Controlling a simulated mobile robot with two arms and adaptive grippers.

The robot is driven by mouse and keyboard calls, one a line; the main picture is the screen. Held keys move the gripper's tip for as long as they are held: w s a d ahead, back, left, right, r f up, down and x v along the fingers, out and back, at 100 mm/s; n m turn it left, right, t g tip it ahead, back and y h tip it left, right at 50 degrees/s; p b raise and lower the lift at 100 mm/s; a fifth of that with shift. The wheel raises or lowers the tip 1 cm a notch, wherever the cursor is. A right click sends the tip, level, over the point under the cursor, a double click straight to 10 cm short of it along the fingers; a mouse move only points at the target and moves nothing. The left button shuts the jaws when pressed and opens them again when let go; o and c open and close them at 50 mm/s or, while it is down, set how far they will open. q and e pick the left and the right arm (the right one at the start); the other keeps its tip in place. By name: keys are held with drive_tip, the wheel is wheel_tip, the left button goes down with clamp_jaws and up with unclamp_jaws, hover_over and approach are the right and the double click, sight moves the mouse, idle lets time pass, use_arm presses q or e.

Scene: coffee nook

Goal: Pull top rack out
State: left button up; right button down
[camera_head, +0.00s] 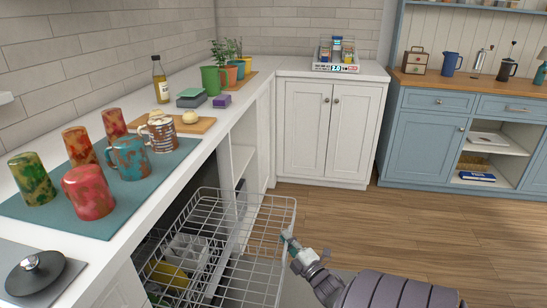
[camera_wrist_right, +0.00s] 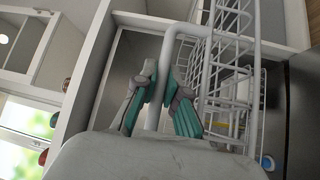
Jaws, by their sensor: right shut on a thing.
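The top rack (camera_head: 294,201) is a white wire basket, and it extends from the opening under the left counter. My right gripper (camera_head: 289,236) is at the outer edge of the rack. In the right wrist view, its teal-padded fingers (camera_wrist_right: 159,90) are closed around a thick white wire of the rack (camera_wrist_right: 188,28). Part of that wire is hidden between the fingers. My left gripper is not in view.
Dishes, including a yellow piece (camera_head: 171,276), lie in or below the rack. Mugs and cups stand on a teal mat (camera_head: 105,222) on the counter above. White cabinets (camera_head: 322,128) stand beyond. The wooden floor (camera_head: 430,225) to the right is clear.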

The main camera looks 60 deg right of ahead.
drive_tip(key=shift+s, duration=0.3)
drive_tip(key=c, duration=1.5)
unclamp_jaws()
drive_tip(key=shift+d, duration=0.1)
drive_tip(key=v, duration=1.2)
drive_tip(key=shift+w+f, duration=0.1)
